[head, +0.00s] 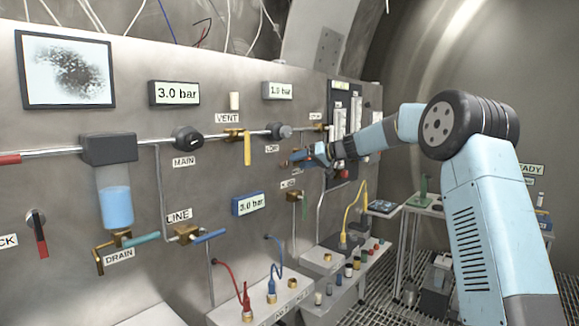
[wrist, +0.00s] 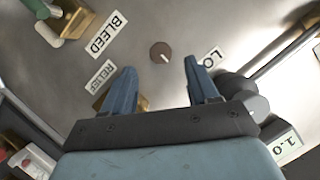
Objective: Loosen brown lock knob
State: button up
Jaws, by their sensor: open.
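The brown knob (wrist: 161,52) is a small round cap with a white mark, on the steel panel in the wrist view. My gripper (wrist: 159,68) is open, with one blue finger to each side and the knob between and just beyond the fingertips in the picture. No contact between fingers and knob shows. A label starting "LO" (wrist: 211,60) is right of the knob, partly covered by the right finger. In the head view my gripper (head: 297,157) is close to the panel, and I cannot make out the knob clearly there.
In the wrist view, a "BLEED" label (wrist: 107,34) and a green-handled valve (wrist: 45,8) are upper left. A grey round fitting (wrist: 240,90) sits close beside the right finger. In the head view, a yellow valve lever (head: 247,148) is left of my gripper.

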aim_at(287, 165)
jog(key=x, duration=0.5)
jog(key=shift+w+a+f, duration=0.1)
jog(key=shift+a, duration=0.25)
jog(key=shift+c, duration=0.4)
jog(key=c, duration=0.9)
jog(key=shift+d, duration=0.25)
jog(key=shift+c, duration=0.3)
jog(key=shift+a, duration=0.1)
